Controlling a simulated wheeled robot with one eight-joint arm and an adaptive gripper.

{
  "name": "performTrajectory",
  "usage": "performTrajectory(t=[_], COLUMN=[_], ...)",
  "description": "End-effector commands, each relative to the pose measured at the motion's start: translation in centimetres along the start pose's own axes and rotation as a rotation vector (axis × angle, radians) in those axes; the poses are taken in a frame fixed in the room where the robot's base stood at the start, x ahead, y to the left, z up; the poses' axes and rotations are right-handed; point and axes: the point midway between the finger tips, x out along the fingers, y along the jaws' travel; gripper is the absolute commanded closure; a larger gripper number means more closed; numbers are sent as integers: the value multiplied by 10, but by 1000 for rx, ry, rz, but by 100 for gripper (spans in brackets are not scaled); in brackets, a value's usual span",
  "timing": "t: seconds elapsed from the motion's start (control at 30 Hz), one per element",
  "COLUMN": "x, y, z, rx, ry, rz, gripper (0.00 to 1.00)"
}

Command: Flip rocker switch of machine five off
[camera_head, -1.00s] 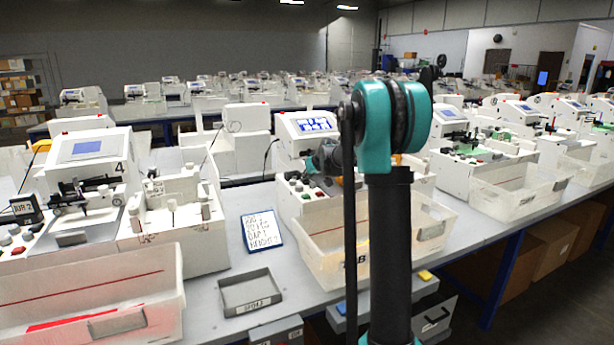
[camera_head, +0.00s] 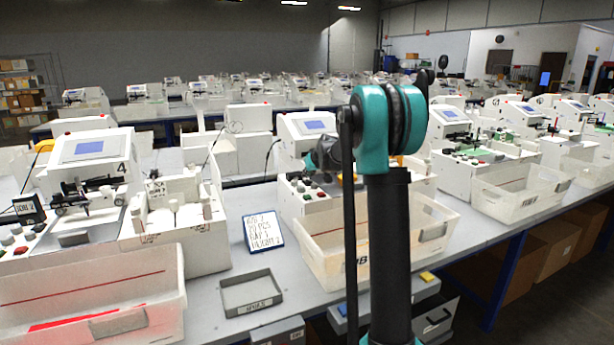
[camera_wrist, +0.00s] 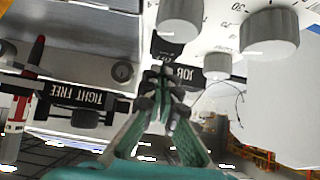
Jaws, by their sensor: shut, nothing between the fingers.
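A white pen plotter (camera_head: 293,128) with a small blue screen stands partly behind my arm in the head view, right of the machine marked 4. Its own number is not visible there. My gripper (camera_wrist: 166,78) shows in the wrist view, shut and empty, its fingertips close to the plotter's white panel. A small black part (camera_wrist: 165,46) sits just beyond the fingertips; I cannot tell whether it is the rocker switch or which way it is tilted. In the head view the fingers are hidden.
Grey knobs (camera_wrist: 270,32) stand close by on the panel. A TIGHT FREE label (camera_wrist: 76,95) and a red-tipped pen (camera_wrist: 36,52) are at the left. A translucent bin (camera_head: 320,247), a small grey tray (camera_head: 252,291) and a note sign (camera_head: 263,231) are on the bench.

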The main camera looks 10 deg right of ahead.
Motion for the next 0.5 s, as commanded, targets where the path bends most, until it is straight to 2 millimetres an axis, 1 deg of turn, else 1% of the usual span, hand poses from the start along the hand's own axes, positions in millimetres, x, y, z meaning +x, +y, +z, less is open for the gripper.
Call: performTrajectory(t=[0.17,0.27,0.4,0.5], x=[-3,-9,-24,-48], y=[-1,-4,-9,-8], z=[-4,-14,-36,-39], rx=[0,0,-1,1], ry=[0,0,0,0], rz=[0,0,0,1], gripper=[100,100,100,100])
